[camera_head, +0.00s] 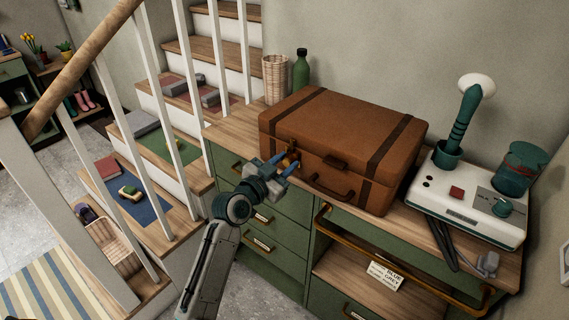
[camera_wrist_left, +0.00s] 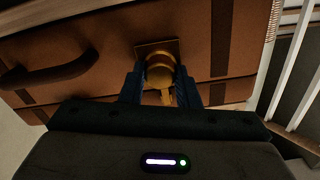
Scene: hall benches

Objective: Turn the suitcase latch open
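The brown suitcase (camera_head: 330,130) lies flat and closed on the wooden bench top, with dark straps and a handle on its front. Its brass latch (camera_wrist_left: 159,68) is on the front face; in the head view a bit of the latch (camera_head: 293,153) shows by my fingers. My left gripper (camera_head: 283,163) is at the latch, pointing at the suitcase front. In the left wrist view its two blue fingers (camera_wrist_left: 160,92) stand either side of the latch's hanging part, with small gaps visible. My right gripper is not in view.
A white device (camera_head: 465,205) with a red button and green cup stands right of the suitcase. A green bottle (camera_head: 301,70) and wicker basket (camera_head: 275,80) stand behind left. The suitcase handle (camera_wrist_left: 50,72) is beside the latch. Stair railings rise on the left.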

